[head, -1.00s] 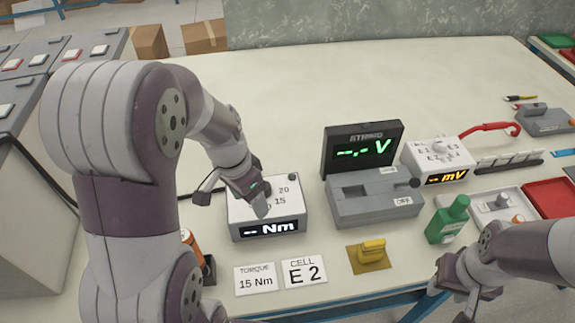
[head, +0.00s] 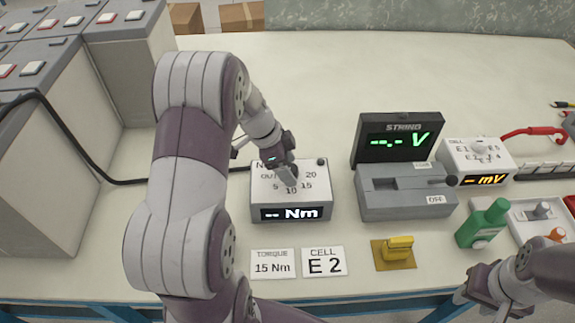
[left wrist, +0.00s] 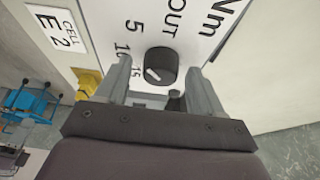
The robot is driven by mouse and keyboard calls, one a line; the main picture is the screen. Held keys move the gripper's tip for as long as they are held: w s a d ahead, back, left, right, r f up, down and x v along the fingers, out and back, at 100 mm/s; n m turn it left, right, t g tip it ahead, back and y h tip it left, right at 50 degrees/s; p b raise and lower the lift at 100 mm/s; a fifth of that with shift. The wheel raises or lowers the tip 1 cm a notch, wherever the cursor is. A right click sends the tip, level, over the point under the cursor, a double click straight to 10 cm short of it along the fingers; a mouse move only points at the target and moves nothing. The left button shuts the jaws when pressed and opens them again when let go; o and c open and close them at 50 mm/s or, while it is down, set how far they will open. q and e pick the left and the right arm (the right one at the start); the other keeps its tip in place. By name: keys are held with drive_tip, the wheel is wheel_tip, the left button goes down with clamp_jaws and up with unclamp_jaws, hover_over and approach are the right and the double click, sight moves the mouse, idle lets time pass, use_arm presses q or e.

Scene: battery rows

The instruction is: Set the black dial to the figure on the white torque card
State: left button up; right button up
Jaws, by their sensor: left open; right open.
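The white torque card (head: 272,264) reads "15 Nm" and lies at the table's front. Behind it stands the white torque box (head: 258,205), its display showing "-- Nm". My left gripper (head: 288,178) is over its top, pointing down, and hides the dial in the head view. In the left wrist view the black dial (left wrist: 161,62) sits between the open fingers of my left gripper (left wrist: 157,70), with visible gaps. Its white mark points to the lower left, on the side of the partly hidden 15. My right gripper (head: 480,292) is open and empty at the front right.
A cell card (head: 324,262) reading "E 2" lies beside the torque card. The table behind the boxes is clear.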

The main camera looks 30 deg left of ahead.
use_arm(q)
drive_tip(key=shift+w+f, duration=0.1)
drive_tip(key=shift+f, duration=0.05)
drive_tip(key=c, duration=1)
drive_tip(key=shift+c, duration=0.2)
